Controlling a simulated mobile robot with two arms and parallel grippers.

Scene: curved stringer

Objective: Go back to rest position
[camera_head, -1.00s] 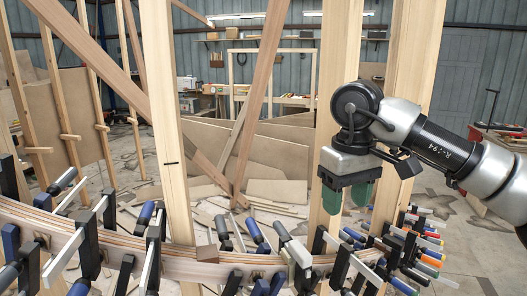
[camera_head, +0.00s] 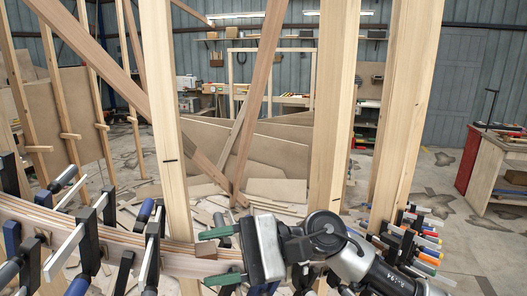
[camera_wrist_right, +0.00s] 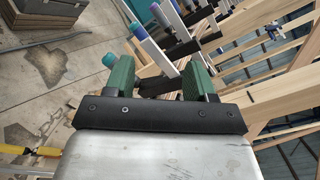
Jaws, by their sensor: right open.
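My right gripper (camera_head: 222,256) is low in the middle of the head view, pointing left, with its green fingers apart and nothing seen between them. It covers part of the curved laminated stringer (camera_head: 120,243), which runs along the bottom left with several clamps (camera_head: 88,240) on it. A small brown block (camera_head: 206,252) shows on the stringer between the finger lines; whether a finger touches it I cannot tell. In the right wrist view, the open green fingers (camera_wrist_right: 160,76) have several clamps (camera_wrist_right: 176,22) beyond them. My left gripper is not in view.
Upright wooden posts (camera_head: 336,110) stand behind the stringer. Several clamps with coloured handles (camera_head: 415,240) crowd the lower right. A workbench (camera_head: 496,170) stands at the far right. Boards lean behind, and the floor between is partly littered with offcuts.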

